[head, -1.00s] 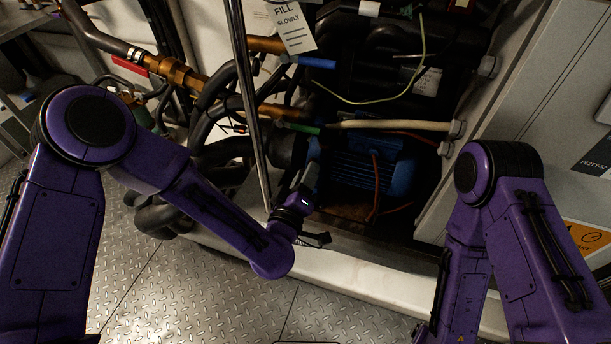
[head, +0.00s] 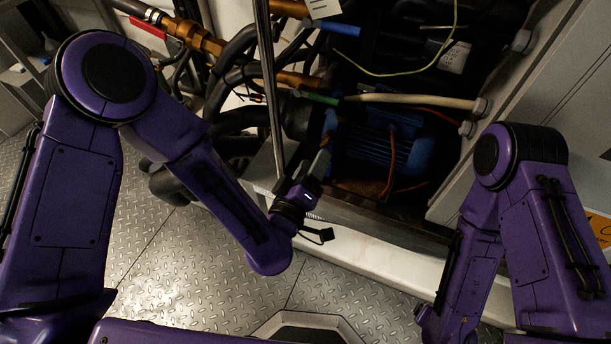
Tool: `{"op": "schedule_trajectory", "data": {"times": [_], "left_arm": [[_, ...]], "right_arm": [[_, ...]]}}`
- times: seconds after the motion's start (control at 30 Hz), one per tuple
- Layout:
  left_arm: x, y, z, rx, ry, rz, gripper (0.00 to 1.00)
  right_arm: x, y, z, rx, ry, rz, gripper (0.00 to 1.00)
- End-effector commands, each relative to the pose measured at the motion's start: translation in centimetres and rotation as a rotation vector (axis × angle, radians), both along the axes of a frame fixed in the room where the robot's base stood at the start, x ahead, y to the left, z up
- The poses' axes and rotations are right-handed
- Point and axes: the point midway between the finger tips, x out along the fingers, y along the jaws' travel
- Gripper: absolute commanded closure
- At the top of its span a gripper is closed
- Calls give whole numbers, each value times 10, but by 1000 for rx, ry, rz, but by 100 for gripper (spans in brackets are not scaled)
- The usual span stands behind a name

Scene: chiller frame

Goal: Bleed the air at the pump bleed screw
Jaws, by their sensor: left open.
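The blue finned pump motor (head: 378,148) sits low in the open frame, with the dark pump body (head: 300,118) at its left end. My left gripper (head: 321,160) reaches in from the front and is beside the near left end of the motor, close to the pump. It is open, but its fingertips are dark and small, and I cannot tell whether they touch anything. I cannot make out the bleed screw; the gripper and shadow cover that area. My right arm (head: 525,210) is folded at the right, and its gripper is out of view.
A green-handled valve (head: 318,98) and a blue handle (head: 341,28) are above the pump. A vertical metal post (head: 269,90) stands just left of the gripper. Black hoses (head: 225,90) crowd the left. A pale sill (head: 380,265) runs along the front. The tread-plate floor (head: 200,265) is clear.

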Motion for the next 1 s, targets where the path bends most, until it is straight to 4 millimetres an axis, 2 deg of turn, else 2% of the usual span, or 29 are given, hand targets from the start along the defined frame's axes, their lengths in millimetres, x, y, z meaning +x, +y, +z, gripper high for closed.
{"op": "schedule_trajectory", "data": {"times": [0.1,0.3,1.0], "left_arm": [[-26,8,-2,2,0,-4,40],[-49,16,-1,1,-1,-1,40],[-50,17,0,-1,0,0,40]], "right_arm": [[0,0,-7,0,0,0,21],[0,0,-11,0,0,0,21],[0,0,-11,0,0,0,21]]}}
